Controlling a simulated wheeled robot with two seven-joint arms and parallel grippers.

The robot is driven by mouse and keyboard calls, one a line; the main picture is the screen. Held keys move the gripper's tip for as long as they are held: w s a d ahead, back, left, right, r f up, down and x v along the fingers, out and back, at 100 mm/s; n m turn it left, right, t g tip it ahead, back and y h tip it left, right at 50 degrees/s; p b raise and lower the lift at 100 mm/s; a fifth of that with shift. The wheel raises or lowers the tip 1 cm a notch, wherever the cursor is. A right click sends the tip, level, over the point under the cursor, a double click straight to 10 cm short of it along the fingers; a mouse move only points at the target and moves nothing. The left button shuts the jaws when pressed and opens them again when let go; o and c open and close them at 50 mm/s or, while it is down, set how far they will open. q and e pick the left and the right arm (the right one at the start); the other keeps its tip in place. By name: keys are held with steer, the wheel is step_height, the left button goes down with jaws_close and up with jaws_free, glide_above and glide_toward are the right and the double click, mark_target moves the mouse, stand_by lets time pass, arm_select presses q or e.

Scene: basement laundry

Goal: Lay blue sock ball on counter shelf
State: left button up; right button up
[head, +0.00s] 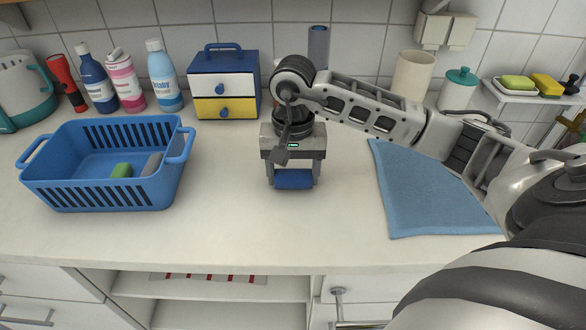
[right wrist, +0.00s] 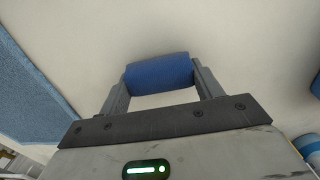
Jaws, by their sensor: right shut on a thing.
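The blue sock ball (head: 293,180) is between the fingertips of my right gripper (head: 293,172), over the middle of the counter. In the right wrist view the sock ball (right wrist: 158,74) spans the gap between both fingers. The gripper points down and is shut on it. I cannot tell whether the sock ball touches the countertop. An open shelf (head: 215,288) shows below the counter's front edge, with a red-and-white striped item at its back. My left gripper is not in view.
A blue basket (head: 100,195) with a green and a grey item stands at left. Several bottles, a small drawer box (head: 224,72) and a canister (head: 412,78) line the wall. A blue towel (head: 425,195) lies right. The counter front (head: 250,235) is clear.

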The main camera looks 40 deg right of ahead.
steer(key=shift+f, duration=0.1)
steer(key=shift+f+b, duration=0.3)
steer(key=shift+b, duration=0.05)
steer(key=o, duration=1)
steer(key=shift+r, duration=0.1)
